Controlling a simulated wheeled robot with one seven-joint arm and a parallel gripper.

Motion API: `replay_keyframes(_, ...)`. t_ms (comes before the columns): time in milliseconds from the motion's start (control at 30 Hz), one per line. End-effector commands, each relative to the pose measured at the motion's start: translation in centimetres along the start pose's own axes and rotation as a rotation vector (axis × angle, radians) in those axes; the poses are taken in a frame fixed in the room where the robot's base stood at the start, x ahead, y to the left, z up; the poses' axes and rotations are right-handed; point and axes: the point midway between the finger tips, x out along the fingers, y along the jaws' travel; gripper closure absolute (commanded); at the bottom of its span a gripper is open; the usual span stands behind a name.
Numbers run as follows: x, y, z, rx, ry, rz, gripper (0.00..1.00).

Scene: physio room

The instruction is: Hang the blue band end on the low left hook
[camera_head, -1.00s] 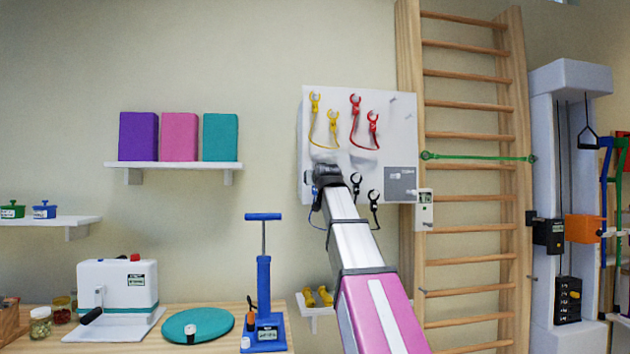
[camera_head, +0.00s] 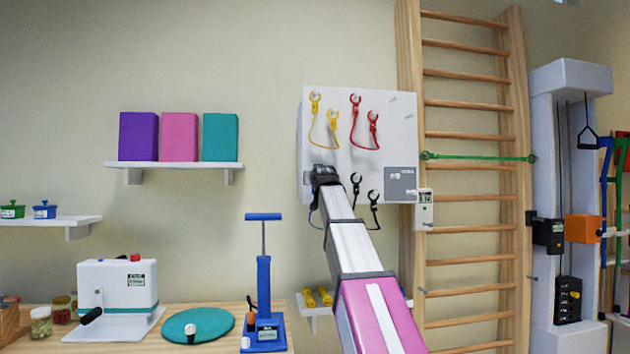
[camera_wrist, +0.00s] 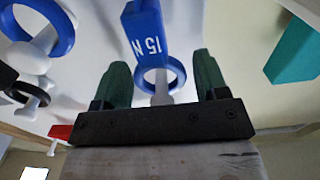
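In the wrist view my gripper (camera_wrist: 161,68) has its two green fingers spread, one on each side of a blue band end (camera_wrist: 147,32) marked "15 N". A gap shows on the right; the left finger is close to the band end. Its blue ring appears to be around a pale hook (camera_wrist: 160,97). A second blue ring (camera_wrist: 62,38) at the left is around another pale peg. In the head view my gripper (camera_head: 324,174) is at the lower left of the white board (camera_head: 385,145) and hides the blue ends there.
Yellow band ends (camera_head: 315,104) and red band ends (camera_head: 355,105) hang higher on the board. Black ends (camera_head: 374,196) hang right of my gripper. Wooden wall bars (camera_head: 467,135) stand to the right. A shelf with yellow dumbbells (camera_head: 325,296) is below.

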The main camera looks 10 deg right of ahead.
Motion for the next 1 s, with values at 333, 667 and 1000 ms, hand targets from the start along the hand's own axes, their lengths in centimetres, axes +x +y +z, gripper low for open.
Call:
replay_keyframes(333,0.0,0.0,0.0,0.000,0.000,0.000,1.00)
replay_keyframes(667,0.0,0.0,-0.3,0.000,0.001,0.000,1.00)
replay_keyframes(1000,0.0,0.0,-1.0,0.000,0.000,0.000,1.00)
